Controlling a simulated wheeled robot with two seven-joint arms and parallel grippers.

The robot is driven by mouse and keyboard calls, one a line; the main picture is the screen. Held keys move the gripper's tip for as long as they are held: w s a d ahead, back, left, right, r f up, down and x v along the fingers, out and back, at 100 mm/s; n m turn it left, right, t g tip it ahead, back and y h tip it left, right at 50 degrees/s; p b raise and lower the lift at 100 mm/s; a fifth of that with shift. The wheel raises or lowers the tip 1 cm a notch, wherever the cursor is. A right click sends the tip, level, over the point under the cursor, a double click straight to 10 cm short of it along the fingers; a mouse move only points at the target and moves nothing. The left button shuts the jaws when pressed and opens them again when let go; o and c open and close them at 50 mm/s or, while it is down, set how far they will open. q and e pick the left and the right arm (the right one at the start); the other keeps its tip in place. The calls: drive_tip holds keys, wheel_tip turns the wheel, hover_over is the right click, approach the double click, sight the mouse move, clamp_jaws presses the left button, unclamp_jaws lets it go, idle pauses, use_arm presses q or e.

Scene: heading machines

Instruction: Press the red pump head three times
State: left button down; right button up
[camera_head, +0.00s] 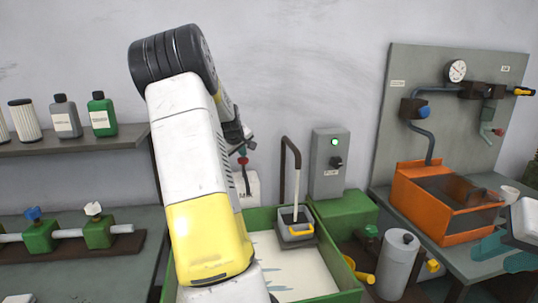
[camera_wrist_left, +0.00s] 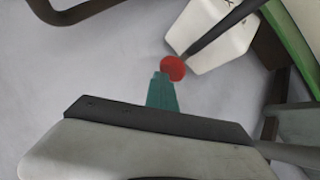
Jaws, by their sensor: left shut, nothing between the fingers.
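The red pump head (camera_head: 243,161) sits on a dark stem above a white container (camera_head: 246,189), behind the green tray. My left gripper (camera_head: 241,150) is just above it, pointing down. In the left wrist view the shut teal fingertips (camera_wrist_left: 161,78) are empty and right beside the red pump head (camera_wrist_left: 173,68); I cannot tell whether they touch. The dark stem and white container (camera_wrist_left: 218,38) show beyond. My left arm hides part of the area around the pump in the head view. My right gripper (camera_head: 491,259) is at the right edge, its teal fingers apart.
A grey switch box (camera_head: 328,160) stands right of the pump. An orange bin (camera_head: 420,205) is on the right bench. Bottles (camera_head: 100,115) stand on the left shelf.

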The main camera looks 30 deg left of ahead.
use_arm(q)
drive_tip(key=shift+d, duration=0.1)
idle(0.3)
drive_tip(key=shift+r, duration=1.5)
drive_tip(key=shift+r, duration=2.55)
